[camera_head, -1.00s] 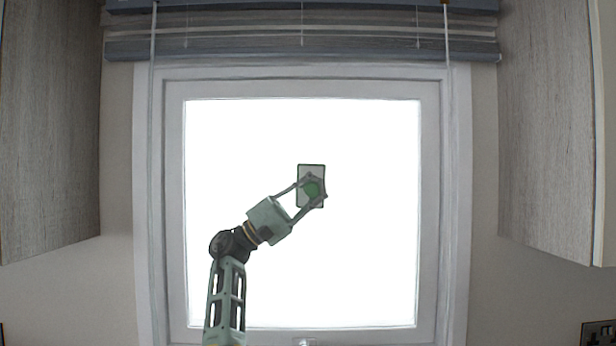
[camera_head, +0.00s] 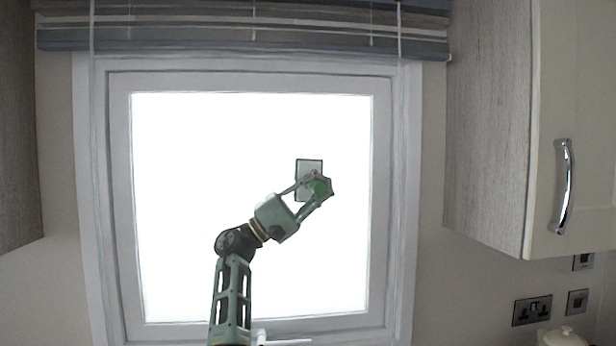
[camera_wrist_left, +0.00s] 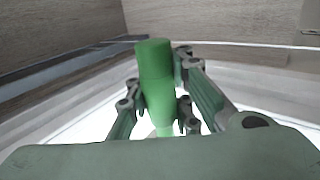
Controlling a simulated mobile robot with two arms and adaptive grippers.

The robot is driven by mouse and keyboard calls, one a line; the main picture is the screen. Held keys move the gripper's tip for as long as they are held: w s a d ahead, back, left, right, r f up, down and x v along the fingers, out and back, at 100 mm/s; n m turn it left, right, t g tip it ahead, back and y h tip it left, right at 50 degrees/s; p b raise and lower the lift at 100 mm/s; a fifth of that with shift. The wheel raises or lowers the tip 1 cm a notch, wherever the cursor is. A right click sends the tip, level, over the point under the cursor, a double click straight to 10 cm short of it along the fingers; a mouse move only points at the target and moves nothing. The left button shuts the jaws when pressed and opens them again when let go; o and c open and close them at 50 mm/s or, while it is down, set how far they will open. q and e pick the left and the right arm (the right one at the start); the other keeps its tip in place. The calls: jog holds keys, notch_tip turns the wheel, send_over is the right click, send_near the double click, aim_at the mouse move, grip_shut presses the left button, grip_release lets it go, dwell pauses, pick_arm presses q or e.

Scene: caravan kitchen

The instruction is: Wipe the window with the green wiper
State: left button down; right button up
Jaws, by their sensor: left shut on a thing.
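The green wiper (camera_head: 309,168) has a flat, pale rectangular head with a green edge and a green handle. In the head view it shows in front of the right-hand part of the bright window (camera_head: 200,180). My left gripper (camera_head: 316,187) is shut on the handle. In the left wrist view the green handle (camera_wrist_left: 155,85) stands between the fingers, and the wiper's head is hidden. Whether the head touches the glass I cannot tell. My right gripper is not in view.
A raised blind (camera_head: 250,40) hangs above the window, with cords at both sides. Wall cabinets flank it, the right one (camera_head: 490,130) with a metal handle (camera_head: 565,185). A window latch (camera_head: 285,340) sits at the bottom frame. Sockets (camera_head: 532,310) are at lower right.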

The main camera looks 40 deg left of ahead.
pick_arm(q)
jog(key=w+d+b, duration=0.2)
jog(key=w+d, duration=0.5)
jog(key=w, duration=0.2)
jog(key=shift+s+d+f+b, duration=0.15)
jog(key=shift+s+d+b, duration=0.75)
jog(key=shift+d, duration=0.1)
jog(key=shift+s+d+f+b, duration=0.1)
jog(key=shift+s+d+b, duration=0.65)
jog(key=shift+d+b, duration=0.15)
jog(key=shift+s, duration=0.1)
